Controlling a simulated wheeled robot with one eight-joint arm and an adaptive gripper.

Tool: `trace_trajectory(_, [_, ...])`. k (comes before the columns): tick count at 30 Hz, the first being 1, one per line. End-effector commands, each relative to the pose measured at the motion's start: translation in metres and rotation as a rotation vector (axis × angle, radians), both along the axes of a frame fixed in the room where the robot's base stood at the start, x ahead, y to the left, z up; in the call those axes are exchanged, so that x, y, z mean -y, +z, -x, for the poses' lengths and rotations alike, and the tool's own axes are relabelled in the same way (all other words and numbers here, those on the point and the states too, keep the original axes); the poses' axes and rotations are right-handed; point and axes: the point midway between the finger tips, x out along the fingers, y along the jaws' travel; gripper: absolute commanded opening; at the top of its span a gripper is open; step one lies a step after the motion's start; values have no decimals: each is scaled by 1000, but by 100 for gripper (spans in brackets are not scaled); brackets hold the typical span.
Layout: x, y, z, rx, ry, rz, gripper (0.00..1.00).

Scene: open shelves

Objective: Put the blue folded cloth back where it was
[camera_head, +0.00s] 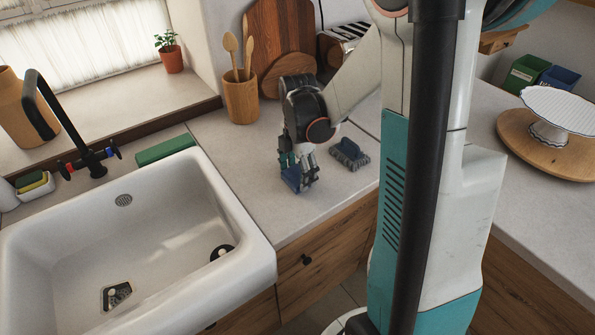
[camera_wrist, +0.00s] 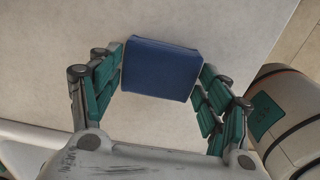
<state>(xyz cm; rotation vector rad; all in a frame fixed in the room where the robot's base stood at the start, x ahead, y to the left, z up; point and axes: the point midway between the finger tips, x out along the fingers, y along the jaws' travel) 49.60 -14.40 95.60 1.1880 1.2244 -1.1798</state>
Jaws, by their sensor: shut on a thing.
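The blue folded cloth (camera_wrist: 161,68) is a small, flat-faced blue block between the two teal-padded fingers in the wrist view. My gripper (camera_wrist: 160,80) is shut on it, with a finger against each side. In the head view my gripper (camera_head: 298,172) points down over the counter to the right of the sink, and the cloth (camera_head: 291,180) shows low between its fingers. The cloth is at or just above the counter top; I cannot tell whether it touches.
The white sink (camera_head: 262,262) is at left. A wooden utensil pot (camera_head: 240,98) and cutting boards (camera_head: 279,35) stand behind. A green block (camera_head: 165,150) lies behind the sink.

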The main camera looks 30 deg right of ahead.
Motion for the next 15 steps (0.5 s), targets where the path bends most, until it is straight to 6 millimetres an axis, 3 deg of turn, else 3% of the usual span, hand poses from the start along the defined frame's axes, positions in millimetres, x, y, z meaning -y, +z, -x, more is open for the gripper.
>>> trace_trajectory(1, [0, 0, 0, 0, 0, 0, 75])
trace_trajectory(3, [0, 0, 0, 0, 0, 0, 90])
trace_trajectory(15, [0, 1, 0, 0, 0, 0, 90])
